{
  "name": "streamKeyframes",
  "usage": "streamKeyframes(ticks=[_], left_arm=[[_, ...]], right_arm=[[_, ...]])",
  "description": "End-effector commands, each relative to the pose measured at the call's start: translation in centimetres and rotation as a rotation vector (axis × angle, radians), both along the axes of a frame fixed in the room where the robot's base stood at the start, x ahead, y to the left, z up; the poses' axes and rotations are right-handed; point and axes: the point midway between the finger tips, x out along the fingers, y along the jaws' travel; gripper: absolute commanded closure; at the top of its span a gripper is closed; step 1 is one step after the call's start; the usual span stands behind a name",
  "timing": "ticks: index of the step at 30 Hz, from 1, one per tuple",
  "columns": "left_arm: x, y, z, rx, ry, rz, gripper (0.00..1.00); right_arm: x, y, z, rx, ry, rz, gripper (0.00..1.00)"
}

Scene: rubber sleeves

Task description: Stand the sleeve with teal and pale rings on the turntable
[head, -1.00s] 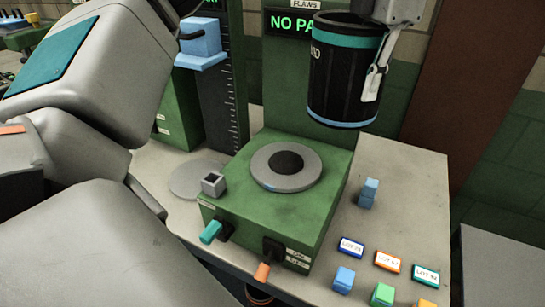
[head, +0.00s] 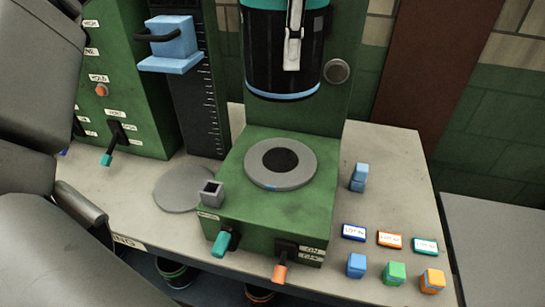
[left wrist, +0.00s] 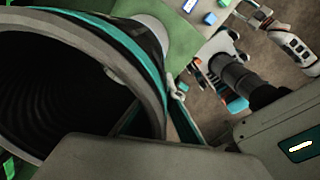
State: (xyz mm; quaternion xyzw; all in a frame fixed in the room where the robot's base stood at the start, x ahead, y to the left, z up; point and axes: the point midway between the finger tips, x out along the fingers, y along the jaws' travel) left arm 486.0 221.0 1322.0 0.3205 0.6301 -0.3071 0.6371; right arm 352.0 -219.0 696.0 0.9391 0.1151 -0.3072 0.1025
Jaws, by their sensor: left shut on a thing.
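The sleeve (head: 262,62) is black, with a teal ring near its top and a pale blue ring at its bottom. It hangs about upright in the head view, above and apart from the turntable (head: 308,166), a grey disc with a dark centre on a green box. My left gripper (head: 293,45) is shut on the sleeve, one pale finger showing against its near wall. In the left wrist view the sleeve (left wrist: 135,50) fills the left side, its open ribbed inside facing the camera. The far finger is hidden. I cannot make out my right gripper.
A grey cup-like block (head: 211,194) sits at the box's left corner. Teal (head: 221,243) and orange (head: 280,272) levers stick out in front. Lot tags and coloured blocks lie right. A blue gauge slide (head: 172,42) stands behind left. A green column is behind the turntable.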

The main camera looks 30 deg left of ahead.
Motion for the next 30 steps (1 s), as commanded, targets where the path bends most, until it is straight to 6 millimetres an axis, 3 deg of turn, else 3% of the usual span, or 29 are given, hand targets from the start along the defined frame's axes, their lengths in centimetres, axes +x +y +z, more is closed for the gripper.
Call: streamKeyframes(ticks=[5, 21, 30], left_arm=[[-0.1, 0.0, -1.7, -0.001, 0.002, -0.008, 1.0], [-0.1, 0.0, -13.3, -0.001, 0.002, -0.006, 1.0], [0.0, 0.0, -16.1, -0.001, -0.003, -0.005, 1.0]], right_arm=[[0.0, -0.2, -0.1, -0.003, 0.0, -0.002, 0.6], [0.1, 0.0, 0.0, -0.006, -0.008, 0.016, 0.6], [0.2, 0.1, 0.2, -0.003, -0.008, 0.01, 0.6]])
